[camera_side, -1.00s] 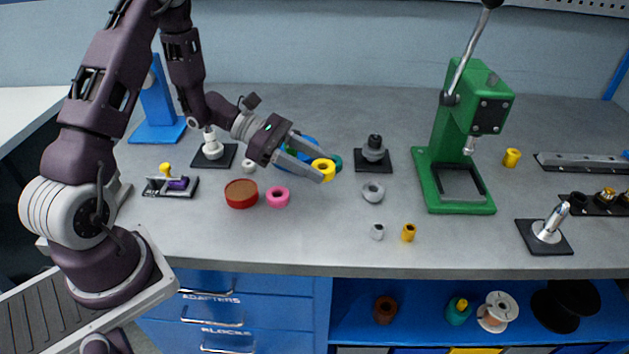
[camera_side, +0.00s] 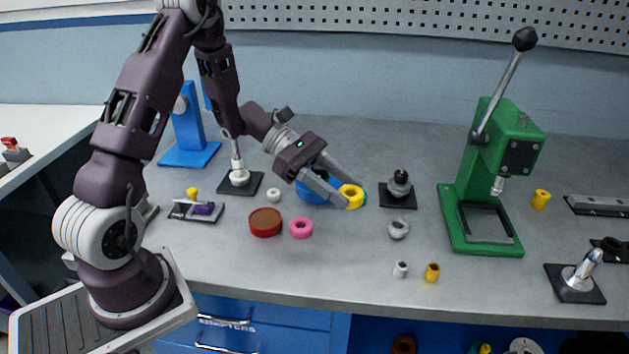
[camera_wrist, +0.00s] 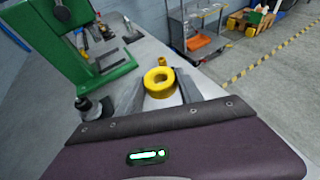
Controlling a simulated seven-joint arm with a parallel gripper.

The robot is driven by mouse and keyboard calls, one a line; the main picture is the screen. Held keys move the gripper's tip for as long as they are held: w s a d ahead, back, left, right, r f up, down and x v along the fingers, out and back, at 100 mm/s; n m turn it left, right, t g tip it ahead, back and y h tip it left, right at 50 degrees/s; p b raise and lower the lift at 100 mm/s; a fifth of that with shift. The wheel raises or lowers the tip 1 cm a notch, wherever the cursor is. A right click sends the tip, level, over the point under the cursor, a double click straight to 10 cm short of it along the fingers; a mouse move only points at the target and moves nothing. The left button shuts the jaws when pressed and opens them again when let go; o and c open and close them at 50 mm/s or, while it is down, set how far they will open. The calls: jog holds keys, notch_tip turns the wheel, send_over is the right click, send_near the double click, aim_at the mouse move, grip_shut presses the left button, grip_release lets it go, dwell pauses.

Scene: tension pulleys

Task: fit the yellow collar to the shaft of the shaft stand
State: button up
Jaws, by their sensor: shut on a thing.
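The yellow collar (camera_side: 351,203), a thick ring, is pinched between the fingertips of my gripper (camera_side: 352,195) and held above the table. In the wrist view the collar (camera_wrist: 160,92) sits between the two fingers, its hole facing up toward the camera. A shiny shaft leans on a black square base (camera_side: 587,294) at the front right. A stand with an upright shaft and white rings (camera_side: 240,178) is behind my gripper on the left. A stand with a dark stepped post (camera_side: 399,184) is just right of the collar. I cannot tell which is the shaft stand.
A tall green press (camera_side: 487,190) stands right of centre. A grey ring (camera_side: 398,229), a pink ring (camera_side: 301,228), a red-brown disc (camera_side: 265,222), a white bushing (camera_side: 401,269) and a yellow bushing (camera_side: 432,273) lie nearby. A blue stand (camera_side: 189,140) is at the back left.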

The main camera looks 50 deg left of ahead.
jog(key=s+d+m+g+y, duration=0.1)
jog(key=s+d+m+g, duration=0.2)
jog(key=s+m+g, duration=0.75)
jog(key=s+a+m+g+y, duration=0.4)
jog(key=a+m+g+y, duration=0.4)
jog(key=a+m+y, duration=0.25)
jog(key=w+a+r+m+t+y, duration=0.35)
jog(key=a+r+m+y, duration=0.3)
jog(key=a, duration=0.35)
jog(key=w+a+r+m+t+y, duration=0.3)
jog(key=w+a+r+m+y, duration=0.25)
jog(key=a, duration=0.55)
notch_tip(320, 180, down, 6)
jog(key=s+m, duration=0.1)
jog(key=shift+s+f+y, duration=0.15)
jog(key=shift+s+y, duration=0.1)
jog(key=shift+y, duration=0.2)
jog(key=shift+d+f, duration=0.25)
jog(key=shift+f, duration=0.05)
jog(key=shift+f, duration=1.35)
